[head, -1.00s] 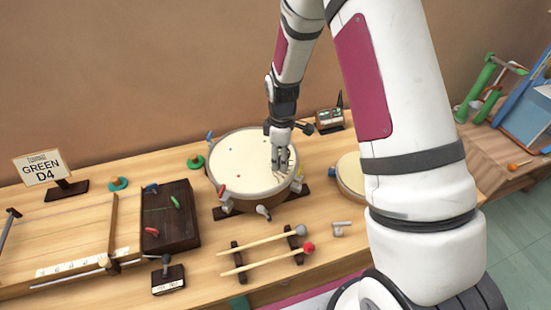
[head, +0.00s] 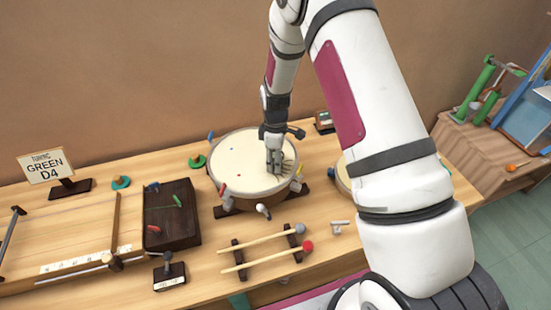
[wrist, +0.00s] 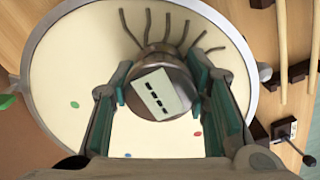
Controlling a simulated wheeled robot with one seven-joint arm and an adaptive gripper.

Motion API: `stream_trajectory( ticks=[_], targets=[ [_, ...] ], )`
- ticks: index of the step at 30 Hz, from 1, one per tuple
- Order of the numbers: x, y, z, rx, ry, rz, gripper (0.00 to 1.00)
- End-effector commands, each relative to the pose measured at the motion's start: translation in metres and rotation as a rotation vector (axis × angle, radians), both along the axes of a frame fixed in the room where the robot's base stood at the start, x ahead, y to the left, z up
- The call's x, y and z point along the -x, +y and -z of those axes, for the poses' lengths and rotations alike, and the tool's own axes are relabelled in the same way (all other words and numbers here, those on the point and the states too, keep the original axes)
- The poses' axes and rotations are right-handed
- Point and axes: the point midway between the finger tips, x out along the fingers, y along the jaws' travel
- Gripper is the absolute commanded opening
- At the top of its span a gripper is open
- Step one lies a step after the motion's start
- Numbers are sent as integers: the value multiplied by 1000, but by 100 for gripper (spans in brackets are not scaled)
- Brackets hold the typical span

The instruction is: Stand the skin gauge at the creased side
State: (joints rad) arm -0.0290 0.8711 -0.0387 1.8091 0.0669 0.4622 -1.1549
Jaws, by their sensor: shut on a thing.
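The skin gauge (wrist: 158,92) is a round, dark metal piece with a pale label on top. It sits between the two fingers of my gripper (head: 275,170), which is shut on it. The drum (head: 236,163) has a cream skin, and the skin fills much of the wrist view (wrist: 70,60). Dark wavy creases (wrist: 190,30) fan out from beside the gauge toward the rim, and they show right of my fingers in the head view (head: 288,164). I cannot tell whether the gauge touches the skin. My fingers mostly hide it in the head view.
Several coloured tuning pieces stand around the drum rim. Two mallets (head: 262,240) lie on a rack in front. A dark block (head: 180,225) and a sign reading GREEN D4 (head: 45,166) are to the left. A second, smaller drum (head: 343,175) is partly behind my arm.

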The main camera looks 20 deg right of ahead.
Motion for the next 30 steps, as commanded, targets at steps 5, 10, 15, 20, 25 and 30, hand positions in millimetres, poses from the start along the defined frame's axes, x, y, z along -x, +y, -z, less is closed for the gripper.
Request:
stream_trajectory(
  ticks=[5,10,15,20,25,30],
  targets=[
    [0,0,2,0,1,0,62],
    [0,0,1,0,1,0,62],
    [0,0,-2,0,0,0,62],
    [-2,0,-18,-1,-3,0,62],
    [-3,0,-48,0,-4,0,62],
    [-2,0,-81,-1,-4,0,62]
  ],
)
